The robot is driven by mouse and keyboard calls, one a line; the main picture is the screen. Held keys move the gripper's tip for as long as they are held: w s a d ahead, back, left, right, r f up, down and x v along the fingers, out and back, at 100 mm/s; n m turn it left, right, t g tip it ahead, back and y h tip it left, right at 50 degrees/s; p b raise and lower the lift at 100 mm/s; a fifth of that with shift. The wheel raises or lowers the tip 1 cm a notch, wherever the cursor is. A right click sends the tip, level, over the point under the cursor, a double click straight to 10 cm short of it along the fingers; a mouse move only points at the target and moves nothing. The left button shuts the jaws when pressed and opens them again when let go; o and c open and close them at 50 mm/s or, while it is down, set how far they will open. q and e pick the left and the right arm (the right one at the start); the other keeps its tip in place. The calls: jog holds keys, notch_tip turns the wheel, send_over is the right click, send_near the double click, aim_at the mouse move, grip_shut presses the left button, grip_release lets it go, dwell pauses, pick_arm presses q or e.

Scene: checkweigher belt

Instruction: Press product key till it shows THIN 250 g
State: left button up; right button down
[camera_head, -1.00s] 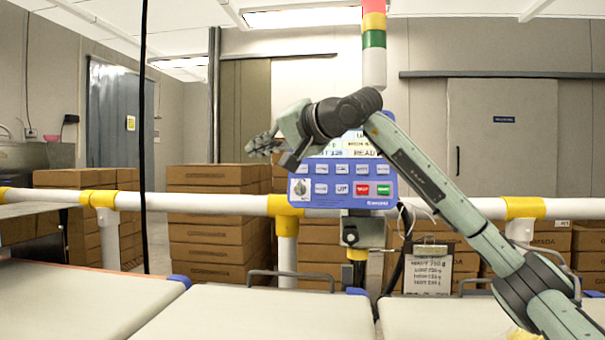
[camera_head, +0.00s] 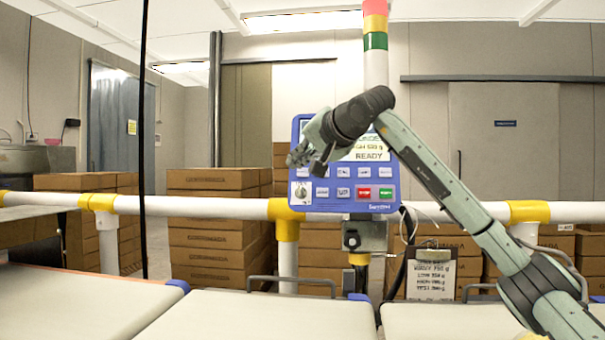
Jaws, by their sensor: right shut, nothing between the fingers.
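A blue control panel (camera_head: 345,205) stands on a post behind the belts. Its screen (camera_head: 371,151) is partly hidden by my right gripper; I can read "READY" and, less clearly, a line above it ending in "g". Rows of keys lie below the screen: pale ones, a red key (camera_head: 363,193) and a green key (camera_head: 386,193). My right gripper (camera_head: 296,158) is shut and empty, in front of the panel's upper left part. It hides some of the upper keys, and I cannot tell whether it touches one. My left gripper is not in view.
A white rail (camera_head: 190,204) with yellow joints runs across behind the pale belts (camera_head: 250,318). A clipboard with a handwritten list (camera_head: 432,275) hangs right of the panel post. Stacked brown boxes (camera_head: 210,228) stand behind the rail. A signal column (camera_head: 375,60) rises above the panel.

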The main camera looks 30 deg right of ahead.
aim_at(297, 173)
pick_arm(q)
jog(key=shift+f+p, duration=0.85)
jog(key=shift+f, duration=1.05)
pick_arm(e)
jog(key=shift+w+d+f, duration=0.3)
jog(key=shift+w+d, duration=0.35)
jog(key=shift+w, duration=0.25)
jog(key=shift+w+d+f, duration=0.35)
jog(key=shift+w+d, duration=0.35)
jog(key=shift+w, duration=0.15)
jog(key=shift+w+d+f, duration=0.3)
jog(key=shift+w+d, duration=0.35)
jog(key=shift+w, duration=0.25)
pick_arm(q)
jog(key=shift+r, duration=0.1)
pick_arm(e)
jog(key=shift+w+d+p, duration=0.15)
jog(key=shift+p, duration=0.25)
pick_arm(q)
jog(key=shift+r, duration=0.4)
pick_arm(e)
jog(key=shift+w+d+f, duration=0.1)
jog(key=shift+w+f, duration=0.05)
